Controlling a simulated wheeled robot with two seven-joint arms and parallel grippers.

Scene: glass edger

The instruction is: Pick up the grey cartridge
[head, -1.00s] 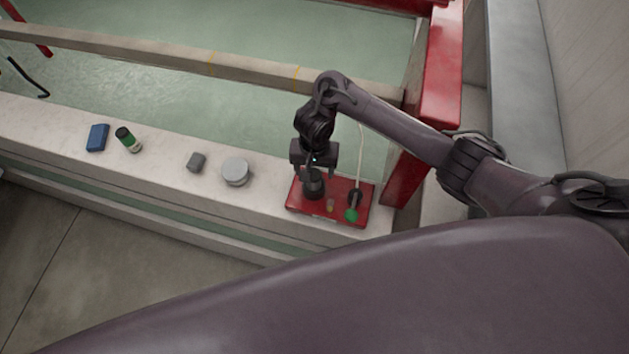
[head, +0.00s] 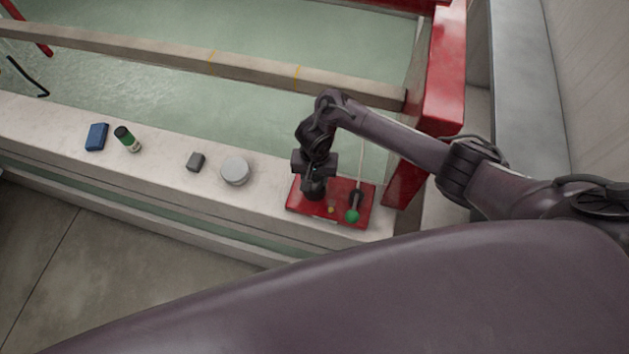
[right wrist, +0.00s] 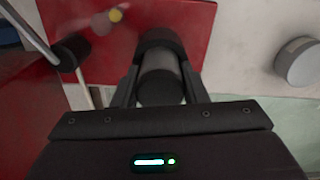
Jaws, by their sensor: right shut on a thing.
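The grey cartridge (right wrist: 160,78) is a dark grey cylinder with a black end, between the two fingers of my right gripper (right wrist: 160,92) in the right wrist view. Its far end meets a black collar (right wrist: 158,42) at the red plate (right wrist: 200,22); whether it sits inside the collar is unclear. In the head view my right gripper (head: 313,186) points down over the left part of the red plate (head: 296,204), shut on the cartridge, which is mostly hidden there. My left gripper is not in view.
Left along the pale ledge (head: 60,125) are a round grey puck (head: 235,171), a grey block (head: 195,162), a green-and-black bottle (head: 127,139) and a blue box (head: 97,137). A red post (head: 440,70) stands behind.

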